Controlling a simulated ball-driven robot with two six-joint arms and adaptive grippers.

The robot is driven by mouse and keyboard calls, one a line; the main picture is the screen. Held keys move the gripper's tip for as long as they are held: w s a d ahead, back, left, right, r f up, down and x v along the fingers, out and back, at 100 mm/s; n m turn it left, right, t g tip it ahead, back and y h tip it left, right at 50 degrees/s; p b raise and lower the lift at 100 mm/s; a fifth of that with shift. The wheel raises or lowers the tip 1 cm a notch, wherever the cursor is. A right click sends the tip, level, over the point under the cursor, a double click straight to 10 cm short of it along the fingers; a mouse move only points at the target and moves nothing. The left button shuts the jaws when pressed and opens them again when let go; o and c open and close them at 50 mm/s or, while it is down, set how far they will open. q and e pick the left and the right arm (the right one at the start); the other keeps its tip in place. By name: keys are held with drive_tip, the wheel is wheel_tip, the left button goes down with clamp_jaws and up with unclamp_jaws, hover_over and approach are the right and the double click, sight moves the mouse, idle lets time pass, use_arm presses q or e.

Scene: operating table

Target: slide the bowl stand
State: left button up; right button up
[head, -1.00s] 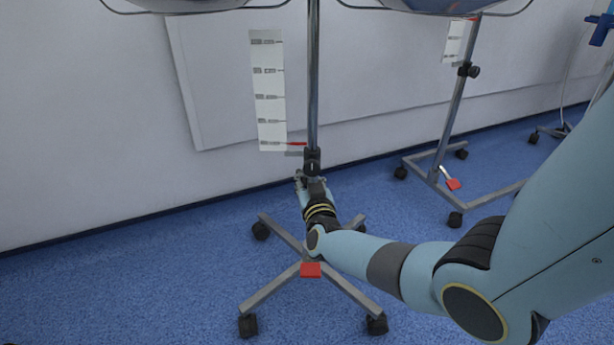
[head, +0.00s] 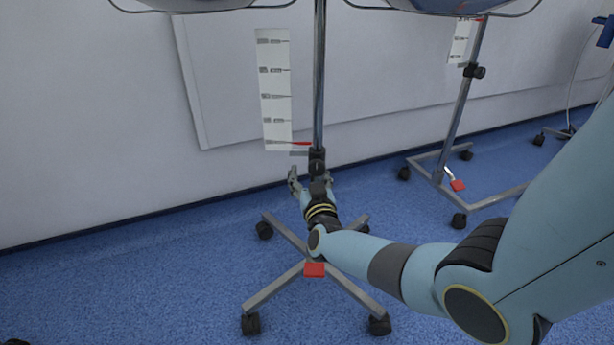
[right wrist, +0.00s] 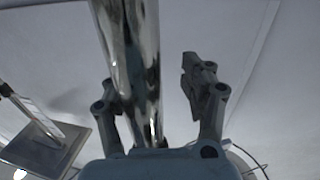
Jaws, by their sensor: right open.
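The bowl stand (head: 319,90) is an upright metal pole on a crossed base with black castors and a red pedal. The underside of its bowl rim shows at the top edge of the head view. My right gripper (head: 311,180) is at the lower pole, just below the black clamp collar. Its fingers are spread. In the right wrist view the shiny pole (right wrist: 130,75) passes between the fingers of the gripper (right wrist: 153,85), close to the left finger and with a gap to the right one. My left gripper does not show.
A second wheeled stand (head: 459,110) with a red pedal stands to the right by the wall. A white strip with instrument drawings (head: 275,90) is behind the pole. A white wall (head: 100,110) lies close behind. Blue floor (head: 120,280) is free at the left.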

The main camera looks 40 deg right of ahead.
drive_tip(key=shift+s, duration=0.15)
drive_tip(key=v, duration=1.1)
drive_tip(key=shift+s+a, duration=0.15)
drive_tip(key=shift+s, duration=0.2)
